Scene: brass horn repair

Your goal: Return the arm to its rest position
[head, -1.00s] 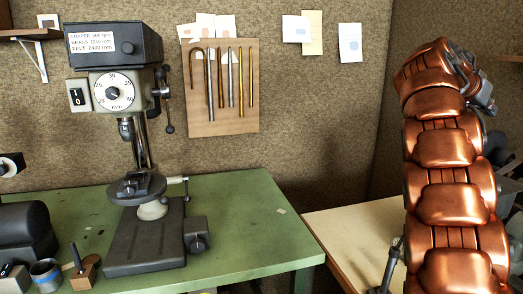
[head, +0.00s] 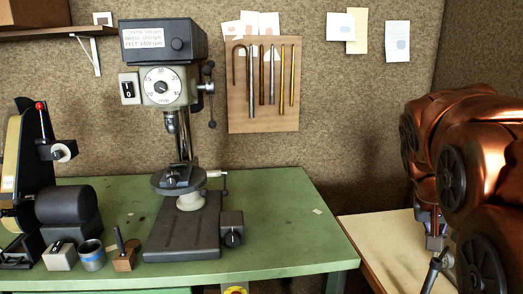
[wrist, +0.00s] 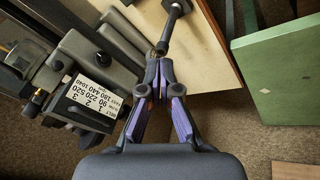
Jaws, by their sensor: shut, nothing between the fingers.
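My copper-coloured arm fills the right side of the head view, bent over at the top and reaching down beside the pale bench. In the wrist view my gripper (wrist: 159,66) has its two purple-sided fingers together at the tips, with nothing between them. It points toward the edge of the pale bench, close to a dark rod with a square end (wrist: 174,9). I cannot tell whether the fingertips touch the rod.
A grey machine with a speed label (wrist: 96,95) is at left in the wrist view. The pale bench (head: 378,232) stands right of the green bench (head: 290,215), which bears a drill press (head: 180,225) and a belt grinder (head: 68,205). Floor shows between the benches.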

